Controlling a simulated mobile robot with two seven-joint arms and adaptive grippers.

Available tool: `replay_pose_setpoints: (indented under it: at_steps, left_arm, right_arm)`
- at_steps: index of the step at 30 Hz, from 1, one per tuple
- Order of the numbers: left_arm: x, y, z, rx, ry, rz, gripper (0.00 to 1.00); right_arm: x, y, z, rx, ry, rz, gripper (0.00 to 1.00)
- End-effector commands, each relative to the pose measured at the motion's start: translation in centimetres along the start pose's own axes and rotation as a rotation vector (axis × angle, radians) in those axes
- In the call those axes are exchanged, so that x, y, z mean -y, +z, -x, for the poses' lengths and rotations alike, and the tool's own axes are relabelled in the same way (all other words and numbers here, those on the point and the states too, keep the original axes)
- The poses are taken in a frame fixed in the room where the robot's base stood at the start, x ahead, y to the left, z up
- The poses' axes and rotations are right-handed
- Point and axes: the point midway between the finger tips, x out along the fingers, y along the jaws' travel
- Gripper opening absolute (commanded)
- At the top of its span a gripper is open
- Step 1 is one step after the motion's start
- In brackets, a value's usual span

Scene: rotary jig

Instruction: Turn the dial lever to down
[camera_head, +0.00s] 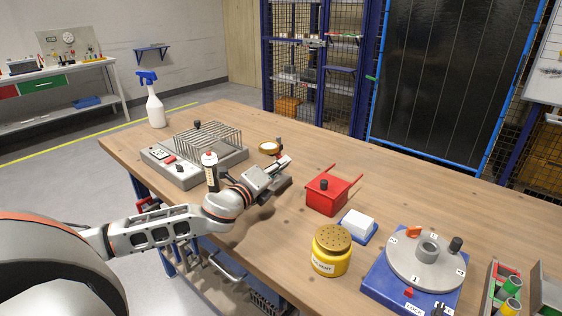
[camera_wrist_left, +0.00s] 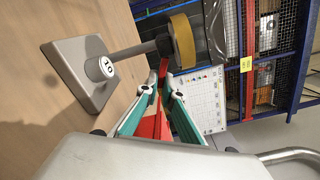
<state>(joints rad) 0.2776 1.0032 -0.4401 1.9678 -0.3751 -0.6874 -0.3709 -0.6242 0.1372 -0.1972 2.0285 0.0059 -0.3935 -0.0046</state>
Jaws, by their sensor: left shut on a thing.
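The dial shows in the head view as a small brass-rimmed disc with a pale face (camera_head: 268,148), just left of my left gripper (camera_head: 286,164). In the left wrist view the brass disc (camera_wrist_left: 183,41) sits at the end of a dark rod from a grey stand (camera_wrist_left: 80,72) with a "10" label. A thin red lever (camera_wrist_left: 163,70) runs from beside the disc down between the fingers of my left gripper (camera_wrist_left: 165,92), which is shut on it. The lever's lower part is partly hidden by the fingers, and its exact angle is hard to tell. My right gripper is not in view.
A grey fixture with a wire rack (camera_head: 215,150) and a dark bottle (camera_head: 210,172) stand left of the gripper. A red box (camera_head: 325,195), white block (camera_head: 358,223), yellow jar (camera_head: 332,252) and blue-based rotary jig (camera_head: 385,285) stand right.

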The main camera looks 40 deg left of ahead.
Motion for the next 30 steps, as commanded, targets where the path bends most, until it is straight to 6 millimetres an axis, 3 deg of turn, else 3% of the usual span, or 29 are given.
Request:
replay_pose_setpoints:
  at_steps: [17,18,20,30]
  left_arm:
    - [-0.4,-0.1,0.0,-0.002,0.003,-0.045,0.00]
    - [-0.4,-0.1,0.0,-0.002,0.003,-0.045,0.12]
    - [-0.4,-0.1,0.0,-0.002,0.003,-0.045,0.24]
    - [-0.2,0.0,0.1,-0.001,0.001,-0.044,0.24]
  right_arm:
    - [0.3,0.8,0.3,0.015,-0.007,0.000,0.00]
    - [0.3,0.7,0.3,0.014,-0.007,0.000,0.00]
    - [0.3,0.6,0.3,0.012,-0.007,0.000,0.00]
    - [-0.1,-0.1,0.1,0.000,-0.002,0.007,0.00]
